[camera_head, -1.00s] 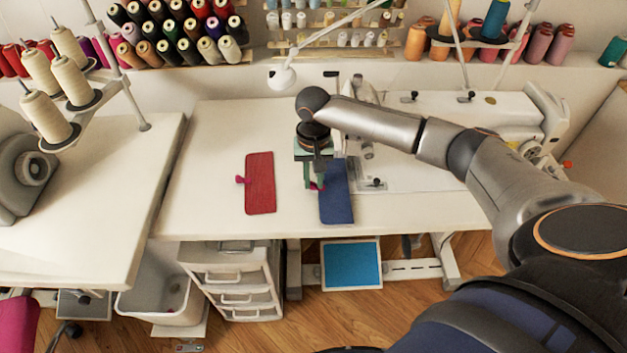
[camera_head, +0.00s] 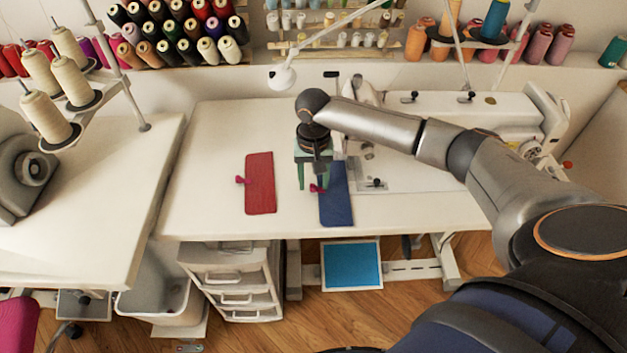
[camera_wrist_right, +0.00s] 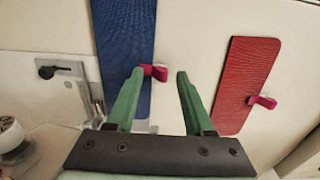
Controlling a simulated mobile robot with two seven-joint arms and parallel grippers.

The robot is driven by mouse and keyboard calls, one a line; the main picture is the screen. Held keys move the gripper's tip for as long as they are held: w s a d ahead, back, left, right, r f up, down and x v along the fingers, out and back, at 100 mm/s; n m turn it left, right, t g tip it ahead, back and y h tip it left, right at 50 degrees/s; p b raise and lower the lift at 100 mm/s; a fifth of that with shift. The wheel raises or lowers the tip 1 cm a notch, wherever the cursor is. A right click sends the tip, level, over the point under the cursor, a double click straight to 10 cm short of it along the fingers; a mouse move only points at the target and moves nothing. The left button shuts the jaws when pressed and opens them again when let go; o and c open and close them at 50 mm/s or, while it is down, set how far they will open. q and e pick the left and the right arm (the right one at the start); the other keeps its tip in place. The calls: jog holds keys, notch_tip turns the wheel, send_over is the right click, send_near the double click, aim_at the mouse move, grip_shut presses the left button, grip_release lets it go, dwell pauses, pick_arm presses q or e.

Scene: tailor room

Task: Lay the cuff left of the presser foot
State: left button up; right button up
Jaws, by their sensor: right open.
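A blue cuff (camera_head: 337,205) with a pink clip (camera_head: 316,188) on its left edge lies flat on the white sewing table, just left of the machine's needle plate (camera_head: 374,183). A red cuff (camera_head: 260,185) with a pink clip lies further left. My right gripper (camera_head: 314,187) is open over the blue cuff's clip. In the right wrist view, the green fingers (camera_wrist_right: 160,73) stand apart on either side of that clip, with the blue cuff (camera_wrist_right: 127,40) beside it. The presser foot is hard to make out behind my arm. My left gripper is not in view.
The sewing machine (camera_head: 465,115) stands at the back right of the table. A lamp arm (camera_head: 285,76) hangs over the back edge. Bare tabletop lies left of the red cuff and between the cuffs. Thread racks line the wall.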

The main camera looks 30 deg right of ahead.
aim_at(314, 185)
notch_tip(314, 185, up, 12)
jog(key=p, duration=0.1)
jog(key=shift+f, duration=0.1)
dwell(0.4)
